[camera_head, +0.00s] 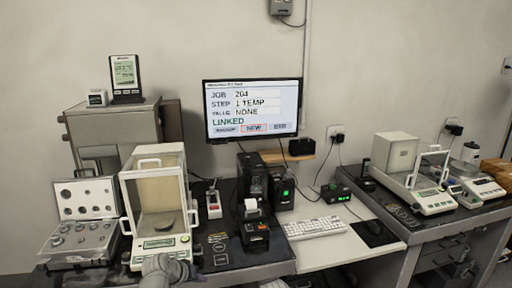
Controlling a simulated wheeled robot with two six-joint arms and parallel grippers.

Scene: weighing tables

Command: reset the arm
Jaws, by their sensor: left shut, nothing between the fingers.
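My left gripper (172,268) shows at the bottom edge of the head view, low and left of the middle. It is shut and empty. It is in front of the lower front of a glass-walled balance (157,200) and overlaps its base in the picture; I cannot tell if they touch. The rest of my left arm is mostly cut off by the frame. My right gripper is not in view.
An open weight case (80,238) stands left of the balance. A monitor (253,109) hangs behind. More balances (425,196) stand on the right table.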

